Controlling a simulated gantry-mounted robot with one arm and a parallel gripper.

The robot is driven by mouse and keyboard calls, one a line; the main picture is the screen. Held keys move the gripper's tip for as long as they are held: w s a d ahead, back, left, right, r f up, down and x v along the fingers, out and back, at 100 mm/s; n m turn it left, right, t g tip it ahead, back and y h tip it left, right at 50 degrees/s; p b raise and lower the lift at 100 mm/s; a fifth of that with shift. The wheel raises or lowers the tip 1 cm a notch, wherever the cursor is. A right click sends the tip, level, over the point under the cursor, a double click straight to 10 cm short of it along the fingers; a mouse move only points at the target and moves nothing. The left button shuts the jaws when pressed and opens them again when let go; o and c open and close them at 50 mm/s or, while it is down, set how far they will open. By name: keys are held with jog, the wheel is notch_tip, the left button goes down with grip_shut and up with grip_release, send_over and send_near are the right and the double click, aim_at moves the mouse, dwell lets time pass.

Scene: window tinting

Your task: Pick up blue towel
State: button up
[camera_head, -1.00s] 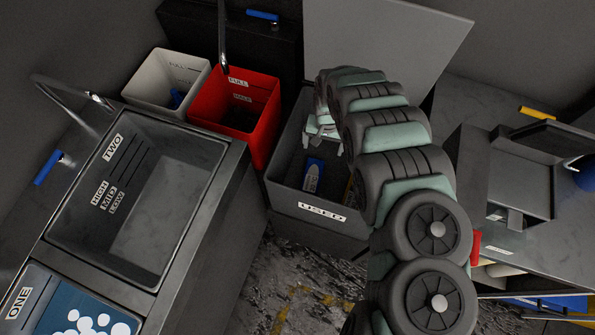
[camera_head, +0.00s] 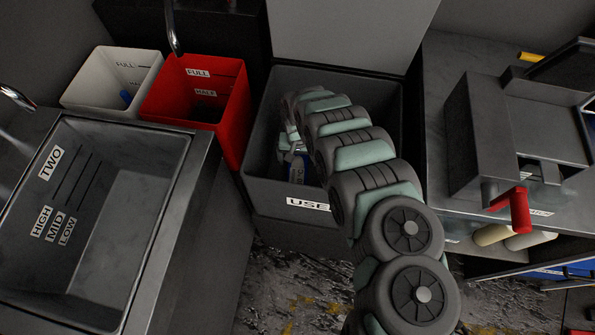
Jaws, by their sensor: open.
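My gripper (camera_head: 285,150) is at the far end of my arm, inside the grey bin labelled USED (camera_head: 385,92). It is small and partly hidden by my arm; it appears open. A blue and white item (camera_head: 298,167) lies in the bin just below my gripper, too small to tell what it is. No blue towel can be made out for certain. Part of a blue thing (camera_head: 555,272) shows on the low shelf at the lower right, but I cannot tell whether it is a towel.
A red bucket (camera_head: 192,98) and a white bucket (camera_head: 85,90) with something blue in it stand left of the bin. The sink labelled TWO (camera_head: 120,190) fills the left. A grey counter (camera_head: 450,160) with a grey box and a red-handled item stands at the right.

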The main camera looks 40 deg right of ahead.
aim_at(297, 167)
jog(key=shift+w+f+b, duration=0.1)
jog(key=shift+f+b, duration=0.3)
jog(key=shift+f, duration=0.7)
notch_tip(297, 167, down, 4)
jog(key=shift+f+b, duration=0.1)
jog(key=shift+b, duration=1.05)
jog(key=c, duration=1.6)
